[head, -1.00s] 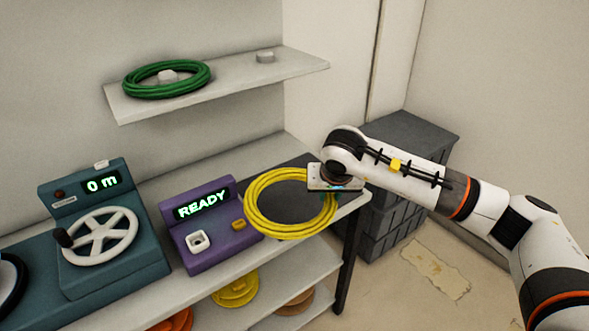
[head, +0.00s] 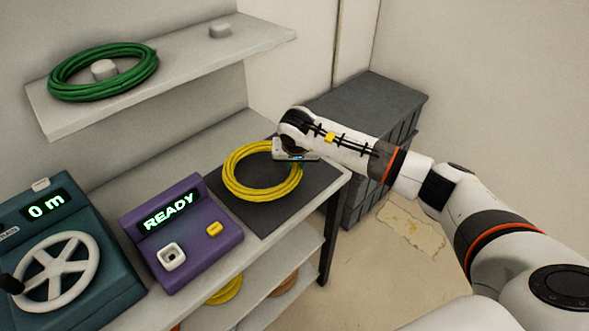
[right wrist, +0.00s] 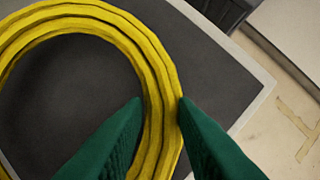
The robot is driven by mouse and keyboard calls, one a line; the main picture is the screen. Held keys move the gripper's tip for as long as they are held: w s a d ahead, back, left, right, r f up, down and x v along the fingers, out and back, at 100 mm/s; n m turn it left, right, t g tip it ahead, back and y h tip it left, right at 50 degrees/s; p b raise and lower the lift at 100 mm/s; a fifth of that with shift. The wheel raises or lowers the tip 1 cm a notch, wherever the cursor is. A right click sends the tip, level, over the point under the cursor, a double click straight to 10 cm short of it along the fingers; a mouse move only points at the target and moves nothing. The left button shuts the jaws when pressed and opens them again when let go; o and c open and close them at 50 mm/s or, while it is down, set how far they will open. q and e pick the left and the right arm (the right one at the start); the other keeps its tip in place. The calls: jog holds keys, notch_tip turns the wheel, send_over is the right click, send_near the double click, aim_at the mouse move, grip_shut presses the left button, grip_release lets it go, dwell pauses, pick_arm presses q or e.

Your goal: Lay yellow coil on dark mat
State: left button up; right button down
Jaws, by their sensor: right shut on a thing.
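The yellow coil (head: 234,182) is over the dark mat (head: 312,178) in the head view, at the right end of the bench. It lies nearly level, and I cannot tell whether it touches the mat. My right gripper (head: 297,157) is shut on the coil's right side. In the right wrist view, its green fingertips (right wrist: 160,102) sit on either side of the yellow strands (right wrist: 155,60), with the dark mat (right wrist: 225,75) below. In the head view the fingers are mostly hidden. My left gripper is not in view.
A purple box (head: 185,235) reading READY stands left of the mat, beside a teal machine (head: 105,255) with a white wheel. A green coil (head: 85,95) hangs around a peg on the shelf above (head: 200,55). A grey cabinet (head: 370,105) stands behind right.

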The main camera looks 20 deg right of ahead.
notch_tip(320, 180, down, 2)
jog(key=shift+f, duration=0.55)
jog(key=c, duration=1.2)
grip_release()
jog(key=shift+f, duration=0.1)
jog(key=shift+o, duration=0.2)
jog(key=b+v, duration=0.1)
jog(key=v, duration=1.1)
jog(key=shift+s, duration=0.1)
